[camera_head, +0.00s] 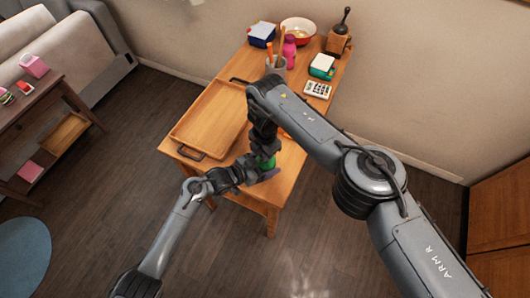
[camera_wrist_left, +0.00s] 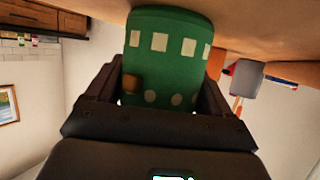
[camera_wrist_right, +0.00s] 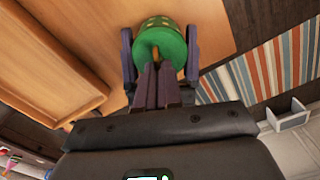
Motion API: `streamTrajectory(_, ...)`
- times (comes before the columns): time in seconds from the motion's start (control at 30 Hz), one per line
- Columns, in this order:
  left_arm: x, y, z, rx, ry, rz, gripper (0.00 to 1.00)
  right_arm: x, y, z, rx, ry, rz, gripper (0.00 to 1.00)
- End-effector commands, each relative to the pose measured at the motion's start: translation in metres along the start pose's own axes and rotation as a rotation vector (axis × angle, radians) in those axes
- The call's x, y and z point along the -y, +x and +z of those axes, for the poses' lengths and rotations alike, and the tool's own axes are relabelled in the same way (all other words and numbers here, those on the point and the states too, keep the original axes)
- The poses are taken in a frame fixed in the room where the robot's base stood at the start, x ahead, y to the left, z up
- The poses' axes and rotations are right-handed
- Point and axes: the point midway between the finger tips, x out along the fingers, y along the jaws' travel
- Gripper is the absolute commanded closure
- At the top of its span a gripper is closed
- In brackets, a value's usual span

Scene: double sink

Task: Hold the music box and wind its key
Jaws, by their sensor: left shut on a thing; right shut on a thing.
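The music box (camera_head: 267,163) is a green cylinder near the front of the wooden table. In the left wrist view the music box (camera_wrist_left: 165,50) shows cream squares and dots, with my left gripper (camera_wrist_left: 158,92) shut around its sides. In the right wrist view its round green end (camera_wrist_right: 173,42) faces my right gripper (camera_wrist_right: 157,66). The narrow fingers of my right gripper are shut on the small golden-brown key (camera_wrist_right: 155,54), which they partly hide. The left gripper's dark fingers flank the box there. I cannot tell whether the box touches the tabletop.
A wooden tray (camera_head: 196,122) lies left of the grippers. Farther back are a utensil cup (camera_head: 275,66), a pink bottle (camera_head: 289,50), a bowl (camera_head: 299,29), a grinder (camera_head: 338,42) and small boxes. My right arm crosses the table's right side.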

Motion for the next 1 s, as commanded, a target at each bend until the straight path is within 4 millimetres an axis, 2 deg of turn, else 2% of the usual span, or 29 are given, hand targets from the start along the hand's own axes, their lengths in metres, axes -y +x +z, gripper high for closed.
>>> streamTrajectory(1.0,-0.0003,-0.0003,0.0011,0.002,0.0,0.001,0.53,-0.0015,0.0003,0.0027,0.002,0.967,0.0,1.0)
